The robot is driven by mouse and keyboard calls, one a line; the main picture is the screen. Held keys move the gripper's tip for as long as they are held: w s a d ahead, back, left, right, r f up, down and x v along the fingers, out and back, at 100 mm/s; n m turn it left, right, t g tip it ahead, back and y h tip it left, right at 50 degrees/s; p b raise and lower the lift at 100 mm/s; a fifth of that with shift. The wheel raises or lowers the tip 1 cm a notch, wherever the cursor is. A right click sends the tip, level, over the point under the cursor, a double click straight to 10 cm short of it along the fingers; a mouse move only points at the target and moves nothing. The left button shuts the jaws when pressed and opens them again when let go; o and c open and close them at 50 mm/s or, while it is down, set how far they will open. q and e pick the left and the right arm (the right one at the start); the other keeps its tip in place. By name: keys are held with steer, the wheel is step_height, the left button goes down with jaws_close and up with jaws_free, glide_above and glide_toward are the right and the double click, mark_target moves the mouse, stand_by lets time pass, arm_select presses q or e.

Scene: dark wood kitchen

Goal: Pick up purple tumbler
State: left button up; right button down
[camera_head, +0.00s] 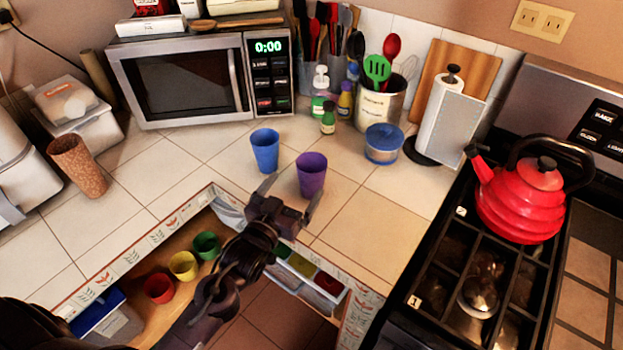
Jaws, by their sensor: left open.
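The purple tumbler (311,173) stands upright on the tiled counter near its inner corner. My left gripper (294,186) is open, with its fingers spread just in front of the tumbler. One finger is to the left of the tumbler and the other is at its lower right. I cannot tell whether the fingers touch it. Nothing is held between them. My right gripper does not show.
A blue tumbler (265,151) stands close to the left of the purple one. A blue-lidded container (383,143) stands to the right. The microwave (190,80) is behind. The red kettle (530,195) sits on the stove. Red, yellow and green cups stand at lower left.

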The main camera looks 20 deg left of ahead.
mark_target(304, 174)
arm_select(q)
steer(key=w+p, duration=0.1)
steer(key=w, duration=0.3)
steer(key=w+d+p, duration=0.1)
steer(key=w, duration=0.1)
steer(key=shift+w+d+r+p, duration=0.1)
steer(key=shift+r+p, duration=0.15)
steer(key=shift+p, duration=0.05)
steer(key=shift+w+d+f, duration=0.1)
steer(key=shift+w+f, duration=0.1)
steer(key=shift+w, duration=0.45)
steer(key=shift+c, duration=0.4)
steer(key=shift+s, duration=0.1)
steer(key=shift+c, duration=1.3)
steer(key=c, duration=1)
